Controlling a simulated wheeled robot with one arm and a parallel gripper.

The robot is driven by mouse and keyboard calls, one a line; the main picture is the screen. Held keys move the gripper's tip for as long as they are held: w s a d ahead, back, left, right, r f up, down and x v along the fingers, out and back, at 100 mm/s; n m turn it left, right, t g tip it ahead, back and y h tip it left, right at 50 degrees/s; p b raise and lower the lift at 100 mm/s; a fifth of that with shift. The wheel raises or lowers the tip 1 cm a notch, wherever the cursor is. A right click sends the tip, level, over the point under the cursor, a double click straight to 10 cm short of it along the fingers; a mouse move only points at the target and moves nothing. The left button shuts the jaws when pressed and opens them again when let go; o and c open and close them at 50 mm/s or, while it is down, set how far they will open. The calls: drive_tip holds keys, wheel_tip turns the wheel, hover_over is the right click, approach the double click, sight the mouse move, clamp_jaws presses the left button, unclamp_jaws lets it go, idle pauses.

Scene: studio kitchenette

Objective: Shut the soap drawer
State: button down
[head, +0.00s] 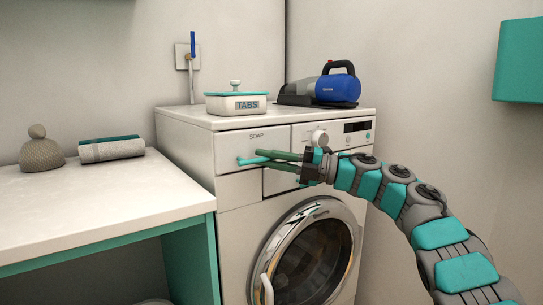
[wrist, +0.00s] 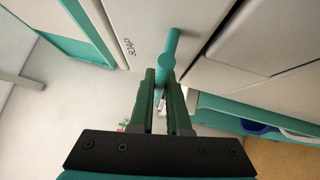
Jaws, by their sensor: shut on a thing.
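The soap drawer (head: 235,145), a white front marked SOAP, is at the upper left of the washing machine (head: 232,235). Its front looks flush or nearly flush with the machine; I cannot tell whether a small gap is left. A teal bar handle (head: 245,161) stands out from it; it also shows in the wrist view (wrist: 170,48). My gripper (head: 264,157) reaches in from the right, its green fingers closed on the handle. In the wrist view, the fingertips (wrist: 160,76) meet around the handle's stem and hide part of it.
A TABS box (head: 236,104) and a blue handheld vacuum (head: 338,89) stand on the machine. A white counter (head: 90,200) at left holds a rolled towel (head: 112,149) and a grey stone-like object (head: 41,154). The round door (head: 312,262) is below. A teal cabinet (head: 520,60) hangs at right.

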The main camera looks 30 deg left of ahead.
drive_tip(key=shift+a, duration=0.15)
drive_tip(key=c, duration=0.9)
unclamp_jaws()
drive_tip(key=b+v, duration=0.1)
drive_tip(key=v, duration=0.6)
drive_tip(key=shift+w+d+f, duration=0.15)
drive_tip(key=shift+d, duration=0.15)
